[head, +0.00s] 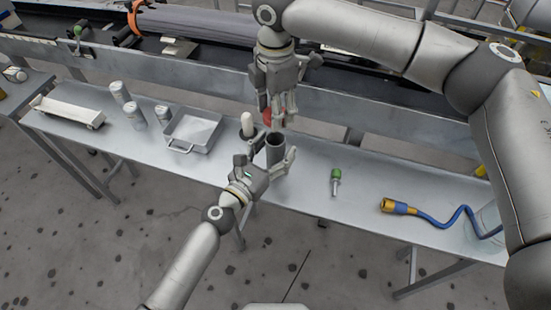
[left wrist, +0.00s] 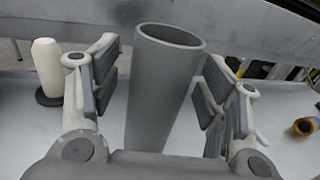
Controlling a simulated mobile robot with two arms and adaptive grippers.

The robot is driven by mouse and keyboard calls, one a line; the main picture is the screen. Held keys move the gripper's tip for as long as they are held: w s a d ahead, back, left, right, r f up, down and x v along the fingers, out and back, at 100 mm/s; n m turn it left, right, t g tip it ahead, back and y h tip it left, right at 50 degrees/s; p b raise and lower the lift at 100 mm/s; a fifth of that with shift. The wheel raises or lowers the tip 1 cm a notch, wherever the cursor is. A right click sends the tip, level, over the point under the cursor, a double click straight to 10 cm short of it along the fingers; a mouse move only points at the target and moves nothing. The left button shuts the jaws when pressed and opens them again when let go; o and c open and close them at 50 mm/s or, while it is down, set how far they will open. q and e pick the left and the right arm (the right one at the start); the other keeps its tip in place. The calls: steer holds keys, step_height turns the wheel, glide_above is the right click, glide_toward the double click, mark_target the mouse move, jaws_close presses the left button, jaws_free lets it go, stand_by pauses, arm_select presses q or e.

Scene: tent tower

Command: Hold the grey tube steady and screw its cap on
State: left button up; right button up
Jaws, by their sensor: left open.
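The grey tube (head: 275,150) stands upright on the metal bench with its top open. It also shows in the left wrist view (left wrist: 165,90), between the two fingers of my left gripper. My left gripper (head: 268,163) is open around the tube, and a gap shows on each side. My right gripper (head: 280,112) points down above the tube. It seems shut on a red piece (head: 267,116), likely the cap, which is partly hidden by the fingers and apart from the tube's rim.
A white rounded peg on a dark base (head: 247,124) stands just left of the tube. A metal tray (head: 193,132) and several pale cylinders (head: 135,115) are further left. A green-topped piece (head: 336,176) and a blue hose (head: 430,216) lie to the right, with bare bench between.

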arm_select(q)
steer(key=shift+w+d, duration=0.1)
steer(key=shift+w, duration=0.05)
jaws_close()
arm_select(e)
steer(key=shift+f, duration=2.5)
steer(key=shift+f, duration=0.85)
steer(key=shift+f, duration=0.6)
